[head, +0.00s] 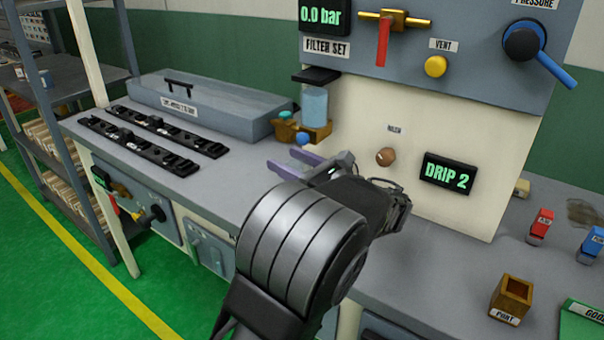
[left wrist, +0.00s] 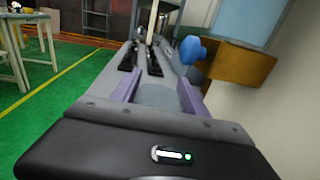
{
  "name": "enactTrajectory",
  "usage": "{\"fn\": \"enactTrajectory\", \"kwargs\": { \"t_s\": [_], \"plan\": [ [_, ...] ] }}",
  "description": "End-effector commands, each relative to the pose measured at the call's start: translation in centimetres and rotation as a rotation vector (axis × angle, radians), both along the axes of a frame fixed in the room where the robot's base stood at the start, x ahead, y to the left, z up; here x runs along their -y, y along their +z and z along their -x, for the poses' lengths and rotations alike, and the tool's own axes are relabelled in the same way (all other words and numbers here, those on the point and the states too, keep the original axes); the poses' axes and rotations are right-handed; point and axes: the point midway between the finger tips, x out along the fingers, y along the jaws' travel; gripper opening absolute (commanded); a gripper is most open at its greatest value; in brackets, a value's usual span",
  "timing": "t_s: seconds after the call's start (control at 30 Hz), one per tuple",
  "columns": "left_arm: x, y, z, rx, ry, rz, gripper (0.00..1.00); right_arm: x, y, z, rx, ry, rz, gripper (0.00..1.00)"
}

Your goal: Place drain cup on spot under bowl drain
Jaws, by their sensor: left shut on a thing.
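My left gripper (head: 292,164) has purple fingers and reaches over the counter just in front of the filter bowl's drain. In the left wrist view its fingers (left wrist: 157,92) stand apart, with a grey surface between them that I take to be the drain cup (left wrist: 157,98); its outline is unclear. The clear blue bowl (head: 314,104) hangs under the filter unit, and also shows in the wrist view (left wrist: 247,18). Below it are an amber block (head: 314,131) and a blue drain knob (head: 302,139), beyond the fingers. The spot under the drain cannot be made out. My right gripper is out of view.
Two black rails (head: 152,137) and a grey lidded case (head: 205,105) lie on the left counter. The cream panel (head: 440,130) with a brown knob (head: 386,157) and DRIP 2 display (head: 447,174) stands close to the gripper. A wooden box (head: 511,298) is at right.

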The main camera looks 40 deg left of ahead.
Motion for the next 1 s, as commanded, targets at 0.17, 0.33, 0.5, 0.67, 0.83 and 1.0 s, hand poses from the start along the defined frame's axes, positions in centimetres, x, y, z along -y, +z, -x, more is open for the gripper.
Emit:
{"fn": "enactTrajectory", "kwargs": {
  "t_s": [0.17,0.33,0.5,0.67,0.83,1.0],
  "plan": [
    [-0.1,0.1,-3.2,0.001,0.002,-0.002,0.06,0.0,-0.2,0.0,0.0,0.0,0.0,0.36],
    [-0.1,0.1,-3.9,0.001,0.001,0.0,0.06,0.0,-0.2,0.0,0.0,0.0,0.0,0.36],
    [-0.1,0.1,-3.9,0.001,0.0,0.0,0.06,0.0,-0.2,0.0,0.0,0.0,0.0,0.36],
    [-0.1,0.0,-4.7,0.001,0.0,-0.001,0.06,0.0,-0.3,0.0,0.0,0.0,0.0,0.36],
    [-0.1,-2.7,-4.6,-0.002,-0.001,-0.001,0.06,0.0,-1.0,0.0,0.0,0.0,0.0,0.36],
    [-0.1,-3.5,-4.6,0.001,-0.001,0.0,0.06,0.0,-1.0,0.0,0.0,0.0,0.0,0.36]
  ]
}}
